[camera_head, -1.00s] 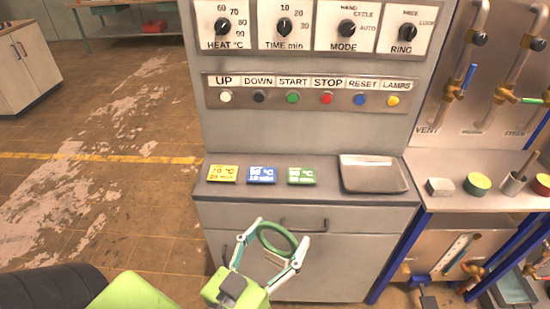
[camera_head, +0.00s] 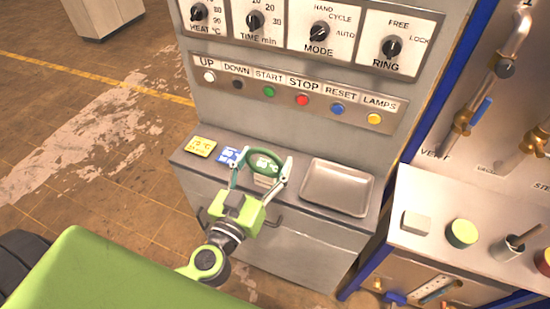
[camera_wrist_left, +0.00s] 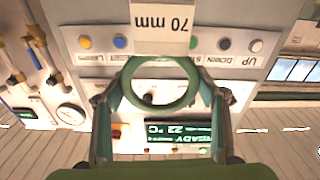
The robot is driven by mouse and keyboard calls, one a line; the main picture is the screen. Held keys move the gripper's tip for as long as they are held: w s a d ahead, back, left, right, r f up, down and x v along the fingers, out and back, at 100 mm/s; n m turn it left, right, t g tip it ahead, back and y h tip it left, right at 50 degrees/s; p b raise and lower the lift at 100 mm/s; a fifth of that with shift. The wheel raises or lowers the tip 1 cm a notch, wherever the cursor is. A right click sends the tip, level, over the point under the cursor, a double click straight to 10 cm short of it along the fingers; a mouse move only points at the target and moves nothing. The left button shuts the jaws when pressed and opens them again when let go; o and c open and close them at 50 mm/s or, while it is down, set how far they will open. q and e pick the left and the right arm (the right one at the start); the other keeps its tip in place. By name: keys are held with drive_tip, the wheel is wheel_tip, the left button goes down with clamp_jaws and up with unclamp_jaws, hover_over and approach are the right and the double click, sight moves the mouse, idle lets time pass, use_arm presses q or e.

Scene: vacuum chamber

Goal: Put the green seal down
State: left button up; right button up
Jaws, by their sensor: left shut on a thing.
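The green seal (camera_head: 247,153) is a ring held in my left gripper (camera_head: 260,168). The gripper's two fingers are shut on it from opposite sides. My right gripper is not in view.
A yellow card (camera_head: 200,147) and a blue card (camera_head: 228,156) lie on the ledge. An empty metal tray (camera_head: 338,187) is right of the seal. A side bench (camera_head: 470,205) holds a pale block (camera_head: 416,222) and a green-and-yellow round piece (camera_head: 462,233).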

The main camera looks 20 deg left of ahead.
use_arm(q)
drive_tip(key=w+d+f+b, duration=0.1)
drive_tip(key=w+f+b, duration=0.2)
drive_tip(key=w+f, duration=0.1)
drive_tip(key=w+f+b, duration=0.2)
drive_tip(key=w+f, duration=0.2)
drive_tip(key=w, duration=0.1)
drive_tip(key=w+d+f+b, duration=0.1)
drive_tip(key=w+f+b, duration=0.2)
drive_tip(key=w, duration=0.2)
drive_tip(key=shift+w+d+f+b, duration=0.25)
drive_tip(key=shift+d+f+b, duration=0.05)
drive_tip(key=shift+f, duration=0.1)
drive_tip(key=shift+f+b, duration=0.3)
drive_tip(key=shift+r, duration=0.1)
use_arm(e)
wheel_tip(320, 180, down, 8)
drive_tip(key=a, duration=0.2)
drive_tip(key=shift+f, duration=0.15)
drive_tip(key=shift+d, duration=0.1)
